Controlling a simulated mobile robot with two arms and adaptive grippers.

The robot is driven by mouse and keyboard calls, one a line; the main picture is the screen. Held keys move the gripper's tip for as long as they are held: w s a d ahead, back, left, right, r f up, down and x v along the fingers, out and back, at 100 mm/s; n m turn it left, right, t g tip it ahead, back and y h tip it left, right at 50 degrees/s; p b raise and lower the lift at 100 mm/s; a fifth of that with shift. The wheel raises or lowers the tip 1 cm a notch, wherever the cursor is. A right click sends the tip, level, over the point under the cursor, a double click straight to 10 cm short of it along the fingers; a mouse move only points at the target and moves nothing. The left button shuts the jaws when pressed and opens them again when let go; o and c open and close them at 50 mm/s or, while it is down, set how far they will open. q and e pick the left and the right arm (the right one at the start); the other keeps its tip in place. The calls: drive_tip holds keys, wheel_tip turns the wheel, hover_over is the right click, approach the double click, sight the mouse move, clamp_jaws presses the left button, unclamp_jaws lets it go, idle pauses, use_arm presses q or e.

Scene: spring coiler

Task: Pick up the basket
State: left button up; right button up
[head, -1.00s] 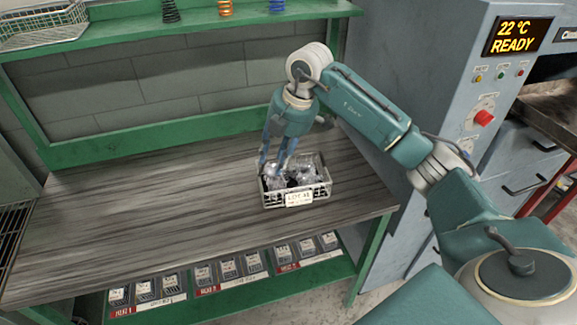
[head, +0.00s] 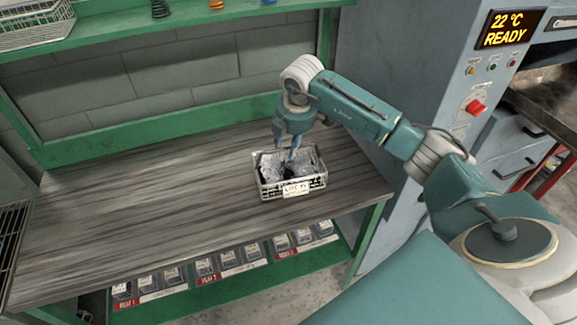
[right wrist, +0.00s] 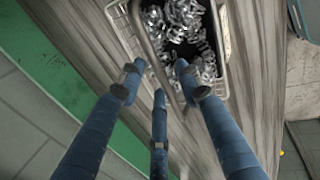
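The basket (head: 262,181) is a small white wire basket with a label on its front, standing on the workbench. It holds shiny coiled metal springs (right wrist: 179,28). My right gripper (head: 287,150) is at the basket's back edge, pointing down. In the right wrist view its blue fingers (right wrist: 160,84) are spread, with the basket's rim (right wrist: 148,45) running between them. The right finger overlaps the inside of the basket and the others are toward the outside. I cannot tell whether any finger touches the rim. My left gripper is not in view.
The wooden workbench (head: 140,205) is clear left of the basket. A green shelf (head: 120,37) above carries another wire basket (head: 35,28) and several coloured springs. Labelled bins (head: 205,268) sit below the bench front. A grey machine (head: 410,60) with a display reading READY stands at right.

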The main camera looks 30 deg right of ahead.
drive_tip(key=shift+w+f, duration=0.15)
drive_tip(key=shift+f, duration=0.45)
clamp_jaws()
drive_tip(key=shift+r, duration=0.1)
